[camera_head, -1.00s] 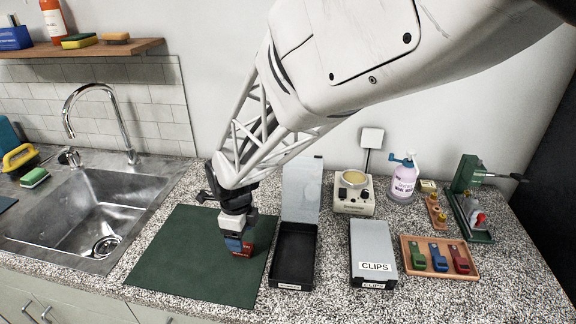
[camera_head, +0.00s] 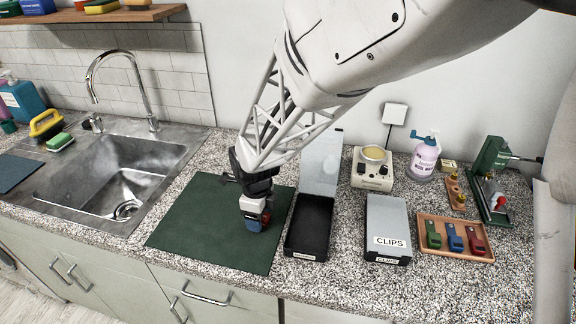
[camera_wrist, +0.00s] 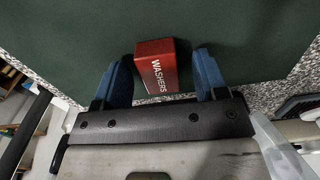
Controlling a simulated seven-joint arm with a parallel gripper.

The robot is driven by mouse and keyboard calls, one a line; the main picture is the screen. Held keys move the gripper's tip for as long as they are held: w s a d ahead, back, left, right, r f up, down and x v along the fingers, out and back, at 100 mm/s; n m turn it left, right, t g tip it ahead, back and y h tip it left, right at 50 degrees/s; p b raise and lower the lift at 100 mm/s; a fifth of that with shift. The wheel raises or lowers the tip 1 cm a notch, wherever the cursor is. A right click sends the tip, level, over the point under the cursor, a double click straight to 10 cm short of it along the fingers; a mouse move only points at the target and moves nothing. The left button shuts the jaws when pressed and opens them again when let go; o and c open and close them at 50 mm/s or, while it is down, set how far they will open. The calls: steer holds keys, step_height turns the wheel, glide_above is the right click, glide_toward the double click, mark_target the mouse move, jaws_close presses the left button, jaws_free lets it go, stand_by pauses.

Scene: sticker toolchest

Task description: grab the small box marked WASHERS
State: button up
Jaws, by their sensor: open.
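The small red box (camera_wrist: 157,66) marked WASHERS lies on the dark green mat (camera_head: 205,225). In the wrist view it sits between the two blue fingers of my gripper (camera_wrist: 160,75), with a visible gap at each side. In the head view my gripper (camera_head: 255,222) is low over the right part of the mat, and only a little of the red box (camera_head: 266,217) shows beside the fingers. My gripper is open and not closed on the box.
An open black tray (camera_head: 308,228) with its lid raised stands just right of the mat. A grey CLIPS box (camera_head: 387,220) is farther right, then an orange tray (camera_head: 470,252) with several coloured clips. The sink (camera_head: 110,180) is at left.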

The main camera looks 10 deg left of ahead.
steer(key=c, duration=1)
steer(key=shift+r, duration=0.15)
steer(key=shift+r, duration=0.4)
steer(key=r, duration=0.2)
steer(key=shift+s+d+r, duration=0.15)
steer(key=shift+s+r, duration=0.05)
steer(key=shift+r, duration=0.1)
steer(key=s+d, duration=0.3)
steer(key=s, duration=0.1)
steer(key=s+d+r, duration=0.1)
steer(key=s+d, duration=0.2)
steer(key=s, duration=0.1)
steer(key=s+d, duration=0.3)
steer(key=s, duration=0.1)
steer(key=shift+d+r, duration=0.15)
steer(key=shift+d, duration=0.25)
